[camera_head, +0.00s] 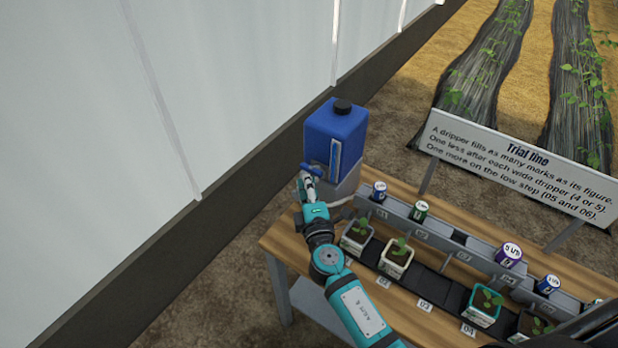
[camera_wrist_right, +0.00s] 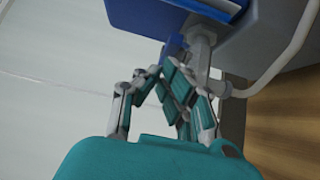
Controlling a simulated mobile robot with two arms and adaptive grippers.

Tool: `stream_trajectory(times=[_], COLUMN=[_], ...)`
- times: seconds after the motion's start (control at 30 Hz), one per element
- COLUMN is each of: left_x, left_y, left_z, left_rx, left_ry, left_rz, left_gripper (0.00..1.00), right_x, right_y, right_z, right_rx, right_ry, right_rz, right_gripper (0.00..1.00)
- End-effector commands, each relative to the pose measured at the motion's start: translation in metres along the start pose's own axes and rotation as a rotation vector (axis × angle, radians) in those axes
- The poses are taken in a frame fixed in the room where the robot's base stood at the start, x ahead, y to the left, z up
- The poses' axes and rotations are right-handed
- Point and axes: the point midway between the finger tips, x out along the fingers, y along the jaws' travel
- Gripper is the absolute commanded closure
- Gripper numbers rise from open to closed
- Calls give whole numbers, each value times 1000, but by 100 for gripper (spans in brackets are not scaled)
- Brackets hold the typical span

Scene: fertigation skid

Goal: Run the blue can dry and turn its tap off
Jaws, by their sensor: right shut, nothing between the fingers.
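The blue can (camera_head: 322,127) with a black cap (camera_head: 342,106) stands upright on a grey stand (camera_head: 346,187) at the table's far left corner. A narrow pale-edged gauge strip (camera_head: 334,158) runs down its front; I cannot read its level. The tap's blue handle (camera_head: 311,169) is low on the can, and its grey body (camera_wrist_right: 203,45) shows in the wrist view. My right gripper (camera_head: 308,183) is shut and empty, right by the tap; its fingers (camera_wrist_right: 163,78) partly cover the tap, and I cannot tell whether they touch it. My left gripper is not in view.
A grey stepped rail (camera_head: 430,235) carries several coloured drippers above potted seedlings (camera_head: 397,258) on the wooden table (camera_head: 290,243). A pale hose (camera_wrist_right: 290,62) leaves the tap area. A "Trial line" sign (camera_head: 515,165) stands behind. A white wall (camera_head: 230,90) rises on the left.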

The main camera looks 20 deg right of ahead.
Motion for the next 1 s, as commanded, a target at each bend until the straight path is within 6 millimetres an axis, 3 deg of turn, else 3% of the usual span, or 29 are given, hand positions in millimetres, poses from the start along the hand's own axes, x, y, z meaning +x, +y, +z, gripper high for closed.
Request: stream_trajectory(times=[0.17, 1.0], left_x=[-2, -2], left_y=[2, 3], left_z=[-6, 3], left_rx=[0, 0], left_ry=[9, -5], left_rz=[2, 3], left_gripper=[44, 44], right_x=[4, 2], right_y=[0, 0], right_z=[5, 18], right_rx=[0, -2], right_ry=[0, 69], right_rz=[-1, 0], right_gripper=[100, 100])
